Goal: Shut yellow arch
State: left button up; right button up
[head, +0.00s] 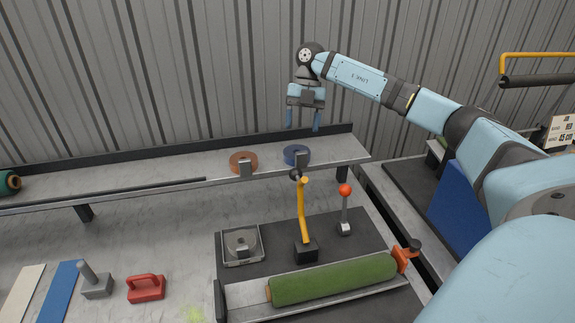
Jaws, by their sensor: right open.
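A yellow arch (304,210) stands upright in the head view, rising from a black block on the dark mat, with a dark knob at its top. My right gripper (302,126) is open and empty, fingers pointing down. It appears above and behind the arch, in front of the corrugated wall and over the blue ring in the picture; its exact height is hard to tell. My left gripper is not in view. A green turf roll (333,280) lies in a tray in front of the arch.
A red-knobbed lever (345,208) stands right of the arch. A blue ring (296,155) and an orange-brown ring (243,162) are on the raised shelf (130,172) behind. A square tray (243,245), a red-handled tool (146,288) and a grey tool (95,283) are left.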

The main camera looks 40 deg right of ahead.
send_near(296, 171)
notch_tip(296, 171, down, 2)
jog(key=p+x, duration=0.2)
jog(key=x, duration=0.5)
jog(key=shift+w+f, duration=0.1)
jog(key=shift+f, duration=0.1)
jog(key=shift+a+f, duration=0.15)
jog(key=shift+f, duration=0.35)
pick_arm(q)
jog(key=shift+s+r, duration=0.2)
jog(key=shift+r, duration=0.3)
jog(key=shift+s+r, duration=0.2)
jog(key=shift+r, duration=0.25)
